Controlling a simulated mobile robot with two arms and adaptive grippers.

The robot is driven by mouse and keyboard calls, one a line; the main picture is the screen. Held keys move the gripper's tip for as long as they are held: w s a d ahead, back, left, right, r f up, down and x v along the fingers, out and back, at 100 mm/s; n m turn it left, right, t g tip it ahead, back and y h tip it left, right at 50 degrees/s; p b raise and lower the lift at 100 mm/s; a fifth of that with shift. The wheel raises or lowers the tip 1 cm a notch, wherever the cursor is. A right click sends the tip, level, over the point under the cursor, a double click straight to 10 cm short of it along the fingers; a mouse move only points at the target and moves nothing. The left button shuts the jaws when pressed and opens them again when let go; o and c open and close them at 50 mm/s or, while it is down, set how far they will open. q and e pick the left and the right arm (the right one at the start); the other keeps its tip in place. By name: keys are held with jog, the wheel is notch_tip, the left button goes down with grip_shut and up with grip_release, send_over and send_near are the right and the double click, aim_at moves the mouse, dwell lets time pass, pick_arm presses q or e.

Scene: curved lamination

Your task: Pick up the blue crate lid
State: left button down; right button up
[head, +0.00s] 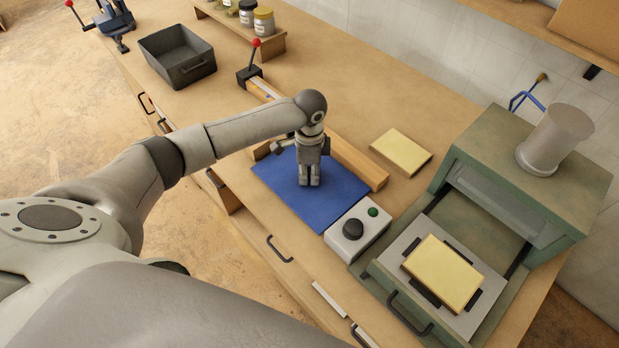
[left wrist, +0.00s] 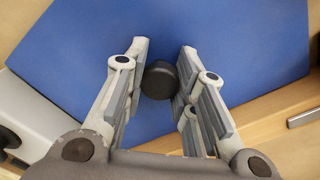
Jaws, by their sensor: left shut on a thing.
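The blue crate lid (head: 340,190) is a flat blue panel on the bench, left of a white control box, and it fills much of the left wrist view (left wrist: 235,45). A round black knob (left wrist: 159,80) stands at its middle. My left gripper (head: 309,182) points down over the lid, and its fingers (left wrist: 160,85) are shut on the knob from both sides. In the head view the gripper hides the knob. I cannot tell whether the lid is clear of the bench. My right gripper is not in view.
The white control box (head: 345,230) and the green press (head: 520,180) stand close on the right. A wooden rail (head: 360,165) runs behind the lid. A cream block (head: 401,152) lies farther back. A dark grey bin (head: 177,55) stands at the far left.

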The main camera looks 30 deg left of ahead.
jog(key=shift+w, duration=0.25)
pick_arm(q)
jog(key=shift+r, duration=0.1)
